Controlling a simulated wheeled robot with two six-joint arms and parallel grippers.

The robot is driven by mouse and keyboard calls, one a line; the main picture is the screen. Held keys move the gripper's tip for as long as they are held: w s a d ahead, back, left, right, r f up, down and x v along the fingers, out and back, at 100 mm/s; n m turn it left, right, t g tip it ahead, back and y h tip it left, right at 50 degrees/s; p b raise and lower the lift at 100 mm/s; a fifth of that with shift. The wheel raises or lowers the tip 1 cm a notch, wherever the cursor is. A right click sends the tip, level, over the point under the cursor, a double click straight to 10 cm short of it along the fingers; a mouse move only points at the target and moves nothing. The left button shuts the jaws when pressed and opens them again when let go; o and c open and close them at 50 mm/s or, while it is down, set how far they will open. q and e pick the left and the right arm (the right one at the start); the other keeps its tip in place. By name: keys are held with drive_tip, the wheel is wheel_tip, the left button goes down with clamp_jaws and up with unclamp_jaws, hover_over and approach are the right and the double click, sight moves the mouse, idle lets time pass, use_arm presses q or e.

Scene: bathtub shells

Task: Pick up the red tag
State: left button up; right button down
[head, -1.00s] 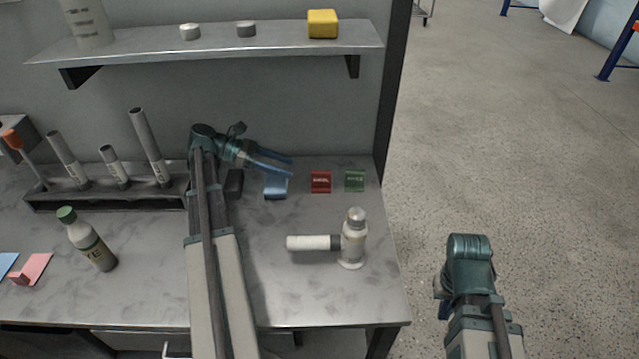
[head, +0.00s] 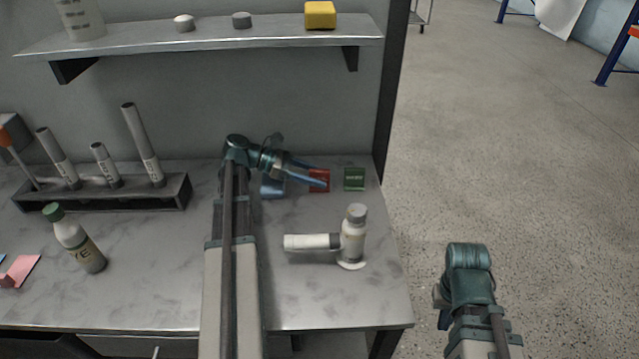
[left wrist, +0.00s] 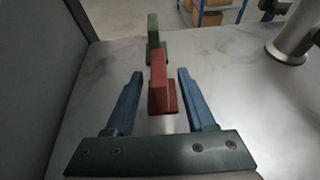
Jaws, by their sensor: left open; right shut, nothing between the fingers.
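The red tag (head: 319,179) stands on the bench near the back wall, partly covered in the head view by a finger of my left gripper (head: 322,176). In the left wrist view the red tag (left wrist: 160,84) is upright on a small base. The open blue fingers of my left gripper (left wrist: 158,80) lie on either side of it, with gaps visible on both sides. The green tag (head: 354,179) stands just to the right of the red one, and beyond it in the left wrist view (left wrist: 153,38). My right gripper, low over the floor at the right, is shut and empty (head: 440,296).
A blue tag (head: 272,187) stands left of the red one, partly behind my left gripper. A white bottle with a side cylinder (head: 352,238) stands in front of the tags. A tube rack (head: 110,195) and a green-capped bottle (head: 76,240) are at left. A shelf (head: 200,41) hangs above.

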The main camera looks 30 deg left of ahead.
sight(326, 180)
use_arm(q)
drive_tip(key=x, duration=0.3)
drive_tip(key=shift+d+b, duration=0.1)
drive_tip(key=shift+b, duration=0.3)
clamp_jaws()
